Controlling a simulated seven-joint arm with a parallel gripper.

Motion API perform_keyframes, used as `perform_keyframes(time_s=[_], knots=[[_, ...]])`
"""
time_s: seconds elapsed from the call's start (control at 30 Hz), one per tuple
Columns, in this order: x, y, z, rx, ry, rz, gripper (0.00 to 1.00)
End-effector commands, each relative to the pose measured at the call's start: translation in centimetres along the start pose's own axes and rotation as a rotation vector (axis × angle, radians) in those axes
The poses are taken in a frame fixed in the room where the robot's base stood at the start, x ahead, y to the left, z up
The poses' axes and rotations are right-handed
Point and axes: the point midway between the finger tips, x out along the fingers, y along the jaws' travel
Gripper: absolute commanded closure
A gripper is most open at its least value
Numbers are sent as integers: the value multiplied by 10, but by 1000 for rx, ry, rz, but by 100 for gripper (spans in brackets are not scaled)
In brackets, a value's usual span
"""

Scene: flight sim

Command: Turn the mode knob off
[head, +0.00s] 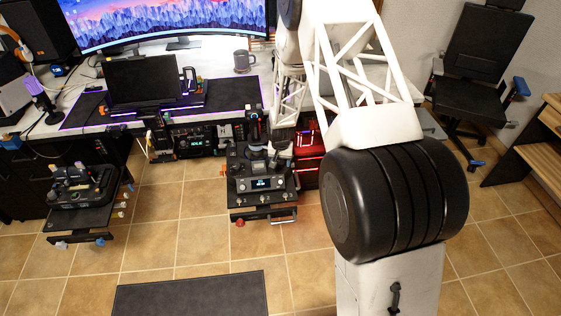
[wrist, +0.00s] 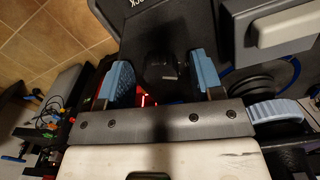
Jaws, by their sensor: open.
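In the wrist view my gripper (wrist: 160,62) is open, with its two blue finger pads spread apart. A dark knob (wrist: 163,70) shows on a black panel (wrist: 142,35) between the pads, with space on both sides of it. It may be the mode knob, but its marking and setting are too dark to read. I cannot tell how deep it sits between the pads. In the head view a black control console (head: 262,198) with a small lit display stands in front of the desk. My forearm comes down at its right side, and my fingers are not clear there.
A grey raised block (wrist: 285,22) and a blue-rimmed round part (wrist: 275,112) lie right of my gripper. In the head view a desk (head: 215,65) holds a curved monitor (head: 165,20) and a mug (head: 242,61). Another control stand (head: 82,190) is at left.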

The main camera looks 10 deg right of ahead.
Motion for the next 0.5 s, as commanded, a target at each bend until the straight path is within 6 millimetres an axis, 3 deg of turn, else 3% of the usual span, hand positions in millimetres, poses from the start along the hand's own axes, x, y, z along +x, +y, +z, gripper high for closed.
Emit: perform_keyframes(time_s=[0.27,0.5], knots=[[-4,0,0,0,1,0,40],[-22,0,0,0,2,-1,40]])
